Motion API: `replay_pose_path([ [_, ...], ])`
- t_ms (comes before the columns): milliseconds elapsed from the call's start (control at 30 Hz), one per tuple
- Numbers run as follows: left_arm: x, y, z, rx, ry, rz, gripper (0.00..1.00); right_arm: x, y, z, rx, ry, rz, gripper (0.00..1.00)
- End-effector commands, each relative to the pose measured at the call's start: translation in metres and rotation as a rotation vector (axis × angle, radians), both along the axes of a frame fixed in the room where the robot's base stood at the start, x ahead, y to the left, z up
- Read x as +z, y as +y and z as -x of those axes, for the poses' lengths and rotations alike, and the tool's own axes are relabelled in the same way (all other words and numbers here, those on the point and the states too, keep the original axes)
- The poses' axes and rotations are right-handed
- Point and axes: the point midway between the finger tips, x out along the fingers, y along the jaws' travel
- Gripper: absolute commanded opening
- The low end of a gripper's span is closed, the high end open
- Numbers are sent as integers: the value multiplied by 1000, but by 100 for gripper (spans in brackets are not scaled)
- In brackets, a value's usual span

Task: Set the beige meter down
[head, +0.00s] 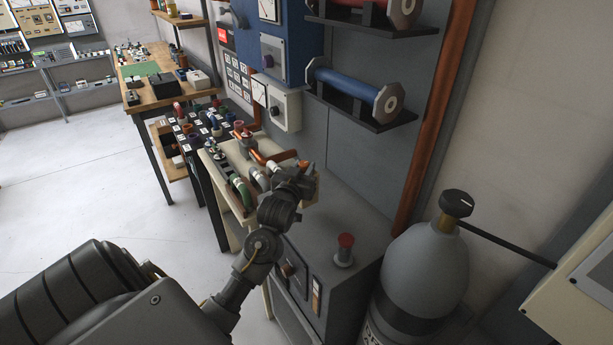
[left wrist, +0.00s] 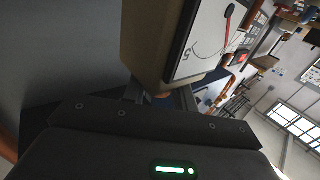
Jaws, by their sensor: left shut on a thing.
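The beige meter (left wrist: 152,42) shows close up in the left wrist view as a beige box with a white dial face and a red needle. It sits tilted in that picture, between the fingers of my left gripper (left wrist: 160,98), which is shut on it. In the head view my left gripper (head: 292,182) is over the cream-topped bench, in front of the grey cabinet. There the held meter is mostly hidden by the gripper, and I cannot tell whether it touches a surface. My right gripper is not in view.
A grey cabinet with a red button (head: 345,242) stands beside the gripper. A grey gas cylinder (head: 425,262) is at the right. Green and copper parts crowd the bench (head: 212,165). Another beige meter box (head: 283,108) hangs on the panel. A blue coil (head: 345,84) sits on a bracket.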

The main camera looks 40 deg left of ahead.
Motion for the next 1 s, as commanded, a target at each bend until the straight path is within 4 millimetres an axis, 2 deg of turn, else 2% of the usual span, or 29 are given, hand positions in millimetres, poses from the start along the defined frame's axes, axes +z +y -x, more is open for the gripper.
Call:
replay_pose_path([
  [333, -13, 0, -13, 0, -4, 1, 0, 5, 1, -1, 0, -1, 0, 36],
  [500, -34, 0, -13, 0, 0, 2, 0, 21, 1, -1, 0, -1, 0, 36],
  [600, -43, 1, -13, 0, -3, 1, 0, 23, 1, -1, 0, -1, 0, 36],
  [967, -48, 0, -13, 0, -4, 0, 0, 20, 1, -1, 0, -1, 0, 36],
  [1000, -50, 0, -13, 0, -1, 1, 29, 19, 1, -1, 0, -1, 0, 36],
])
